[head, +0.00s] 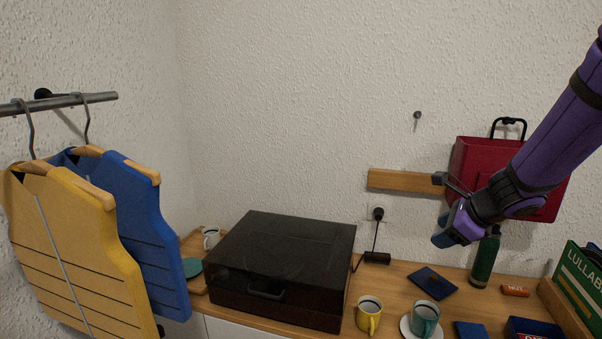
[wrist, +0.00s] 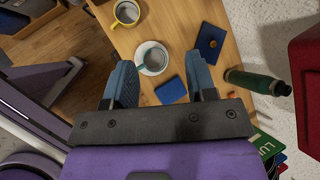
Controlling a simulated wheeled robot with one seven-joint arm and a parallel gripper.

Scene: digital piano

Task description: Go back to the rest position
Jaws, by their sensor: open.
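My gripper (head: 446,212) hangs at the end of my purple arm, high above the right part of the wooden desk, in front of the red bag on the wall. In the wrist view my gripper (wrist: 162,84) shows two blue fingers spread apart with nothing between them. Beyond the fingers lie the teal cup (wrist: 154,58) on its saucer and a small blue item (wrist: 171,90) on the desk, well below and untouched.
A dark lidded box (head: 283,265), a yellow mug (head: 369,315), a green bottle (head: 485,258) and books stand on the desk (head: 398,283). A red bag (head: 474,160) hangs behind my gripper. Yellow and blue vests (head: 75,250) hang at left. The air between is clear.

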